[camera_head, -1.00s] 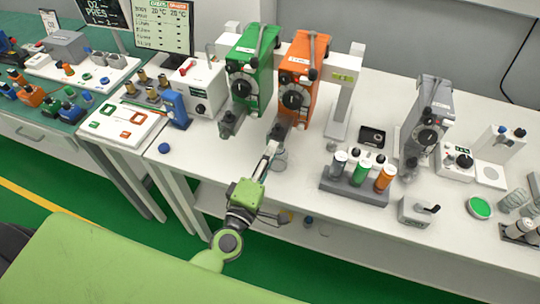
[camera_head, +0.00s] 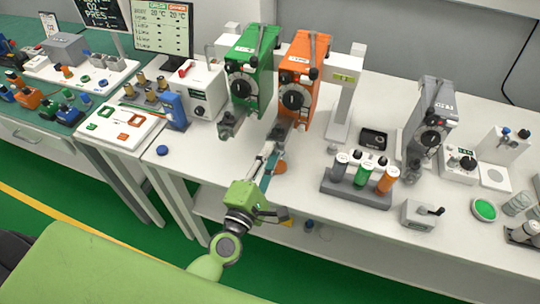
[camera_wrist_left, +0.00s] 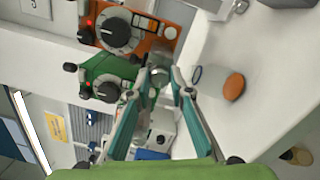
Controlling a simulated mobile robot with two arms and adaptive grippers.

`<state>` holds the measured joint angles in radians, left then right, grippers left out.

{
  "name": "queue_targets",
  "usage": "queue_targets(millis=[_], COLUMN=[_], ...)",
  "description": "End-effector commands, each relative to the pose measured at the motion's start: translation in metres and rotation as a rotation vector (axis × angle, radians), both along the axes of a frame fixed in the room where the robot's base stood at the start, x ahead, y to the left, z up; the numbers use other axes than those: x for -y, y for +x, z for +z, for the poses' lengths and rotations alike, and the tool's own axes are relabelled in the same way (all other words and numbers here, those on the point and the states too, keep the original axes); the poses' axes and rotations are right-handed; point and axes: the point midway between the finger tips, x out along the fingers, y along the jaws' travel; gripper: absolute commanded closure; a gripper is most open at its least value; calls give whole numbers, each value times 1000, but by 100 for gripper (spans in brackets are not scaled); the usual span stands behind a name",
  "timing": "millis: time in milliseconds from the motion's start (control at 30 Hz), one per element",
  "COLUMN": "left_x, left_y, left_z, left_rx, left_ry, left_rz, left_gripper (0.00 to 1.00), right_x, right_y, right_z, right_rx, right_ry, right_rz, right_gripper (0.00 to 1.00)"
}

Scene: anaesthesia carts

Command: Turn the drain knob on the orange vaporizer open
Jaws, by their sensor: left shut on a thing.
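The orange vaporizer (camera_head: 303,68) stands on the white bench, right of the green vaporizer (camera_head: 251,70). It has a black dial, and a grey drain block (camera_head: 279,131) juts out low at its front. My left gripper (camera_head: 271,146) reaches up to this block from the front. In the left wrist view its fingers (camera_wrist_left: 160,82) are closed around a small grey round knob (camera_wrist_left: 160,74), in front of the orange vaporizer (camera_wrist_left: 150,40). A clear cup (camera_head: 280,167) showing orange stands right of the fingers; it also shows in the wrist view (camera_wrist_left: 234,87). My right gripper is out of view.
A grey vaporizer (camera_head: 430,118) is farther right. A blue cap (camera_head: 162,150) lies at the left front edge. The bench right of the cup is clear up to the rack.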

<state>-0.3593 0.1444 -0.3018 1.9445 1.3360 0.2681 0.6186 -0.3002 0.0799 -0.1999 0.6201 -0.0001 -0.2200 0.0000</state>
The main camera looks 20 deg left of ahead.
Motion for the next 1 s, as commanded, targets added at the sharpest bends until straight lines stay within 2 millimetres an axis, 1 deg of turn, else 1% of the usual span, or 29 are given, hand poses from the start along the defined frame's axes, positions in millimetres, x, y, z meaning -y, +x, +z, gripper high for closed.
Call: queue_targets(millis=[267, 300, 333, 367, 667, 767, 867, 1000], left_x=[0, 0, 0, 0, 0, 0, -2, -3], left_y=[0, 0, 0, 0, 0, -4, -16, -45], left_z=[-1, -1, -1, -1, -1, -1, -3, -5], left_rx=[-2, -2, -2, -2, -1, -2, -4, -5], left_ry=[0, 0, 0, 1, 1, 3, 4, 7], left_rz=[0, 0, 0, 0, 0, -1, 0, -3], left_gripper=[100, 75, 68, 63, 63, 63, 63, 63], right_x=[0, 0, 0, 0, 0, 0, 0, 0], right_y=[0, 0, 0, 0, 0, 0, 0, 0], right_z=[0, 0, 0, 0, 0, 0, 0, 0], right_rx=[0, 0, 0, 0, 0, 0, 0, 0], right_ry=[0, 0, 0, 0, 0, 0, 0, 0], right_rz=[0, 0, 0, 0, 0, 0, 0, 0], right_gripper=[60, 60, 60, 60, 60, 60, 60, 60])
